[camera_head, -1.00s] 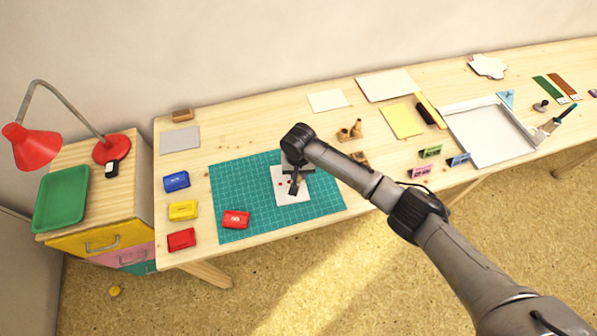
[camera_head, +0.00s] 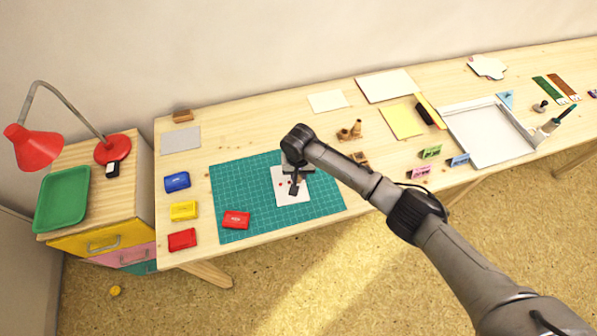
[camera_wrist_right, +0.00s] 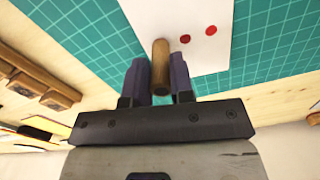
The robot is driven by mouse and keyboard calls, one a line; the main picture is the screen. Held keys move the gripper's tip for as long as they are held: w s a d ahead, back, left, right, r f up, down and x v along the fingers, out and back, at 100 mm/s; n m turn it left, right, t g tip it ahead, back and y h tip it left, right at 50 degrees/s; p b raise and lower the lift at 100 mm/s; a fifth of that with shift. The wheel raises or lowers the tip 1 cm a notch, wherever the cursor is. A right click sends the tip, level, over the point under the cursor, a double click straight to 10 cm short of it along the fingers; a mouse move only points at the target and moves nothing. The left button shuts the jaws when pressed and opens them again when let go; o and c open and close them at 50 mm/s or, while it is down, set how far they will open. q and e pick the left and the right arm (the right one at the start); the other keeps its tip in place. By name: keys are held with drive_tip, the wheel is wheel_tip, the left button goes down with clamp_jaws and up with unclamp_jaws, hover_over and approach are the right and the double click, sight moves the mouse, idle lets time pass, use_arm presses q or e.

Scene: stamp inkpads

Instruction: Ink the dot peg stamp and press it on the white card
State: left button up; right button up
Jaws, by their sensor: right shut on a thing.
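The white card (camera_head: 293,200) lies on the green cutting mat (camera_head: 325,197), partly hidden by my right gripper. Two red dots (camera_wrist_right: 198,34) mark the card in the right wrist view. My right gripper (camera_head: 294,189) is over the card, and its fingers (camera_wrist_right: 160,83) are shut on the wooden dot peg stamp (camera_wrist_right: 160,66). The peg is beside the dots in the right wrist view; I cannot tell whether it touches the card. A red inkpad (camera_head: 236,220) lies on the mat, left of the card. My left gripper is not in view.
Blue (camera_head: 177,181), yellow (camera_head: 183,210) and red (camera_head: 182,239) inkpads line the table left of the mat. Wooden stamps (camera_head: 350,131) and a wooden block (camera_head: 359,158) stand right of the mat. A white tray (camera_head: 487,135) is farther right. The mat's right part is clear.

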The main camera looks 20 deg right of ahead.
drive_tip(key=shift+f, duration=0.1)
idle(0.3)
drive_tip(key=shift+s+p, duration=0.1)
drive_tip(key=shift+p, duration=0.2)
idle(0.4)
drive_tip(key=shift+f, duration=0.1)
idle(0.5)
drive_tip(key=shift+r+p, duration=0.75)
drive_tip(key=shift+p, duration=0.3)
drive_tip(key=shift+r, duration=0.1)
